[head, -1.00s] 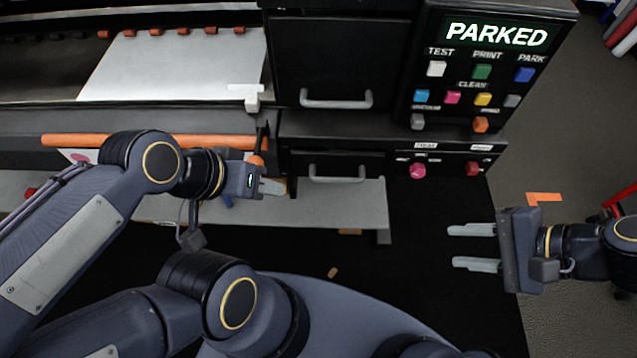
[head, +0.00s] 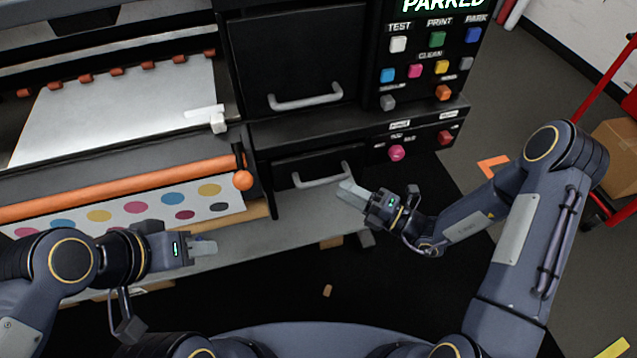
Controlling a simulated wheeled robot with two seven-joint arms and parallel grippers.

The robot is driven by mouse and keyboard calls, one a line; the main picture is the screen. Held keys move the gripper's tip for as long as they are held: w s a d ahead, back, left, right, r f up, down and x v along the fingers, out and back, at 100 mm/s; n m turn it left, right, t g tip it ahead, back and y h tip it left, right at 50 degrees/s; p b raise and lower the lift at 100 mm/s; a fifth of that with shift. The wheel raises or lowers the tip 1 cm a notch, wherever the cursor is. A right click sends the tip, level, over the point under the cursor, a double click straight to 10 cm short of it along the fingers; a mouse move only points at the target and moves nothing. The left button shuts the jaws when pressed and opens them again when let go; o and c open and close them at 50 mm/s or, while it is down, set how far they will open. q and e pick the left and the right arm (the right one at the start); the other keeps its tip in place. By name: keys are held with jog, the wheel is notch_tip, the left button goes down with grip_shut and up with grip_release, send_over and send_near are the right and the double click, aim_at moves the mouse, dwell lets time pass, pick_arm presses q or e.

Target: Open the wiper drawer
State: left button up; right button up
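A low black drawer (head: 285,172) with a grey bar handle (head: 322,182) is in the printer's front, below a larger black panel with its own handle (head: 305,100). Both fronts look closed. I cannot read a label that says which is the wiper drawer. My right gripper (head: 347,190) has its fingertips at the right end of the lower handle; I cannot tell if they touch it. Its fingers overlap in this view, so their gap is hidden. My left gripper (head: 208,248) is further left, in front of the printer's lower edge, with nothing visible in it.
The control panel (head: 420,60) has several coloured buttons; a pink knob (head: 397,153) and a red button (head: 446,138) are right of the drawer. An orange bar (head: 120,190) and dotted sheet (head: 130,210) lie left. A grey ledge (head: 270,235) runs below the drawer.

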aim_at(324, 179)
jog(key=x, duration=0.6)
jog(key=shift+a+r, duration=0.1)
jog(key=shift+a, duration=0.2)
grip_shut()
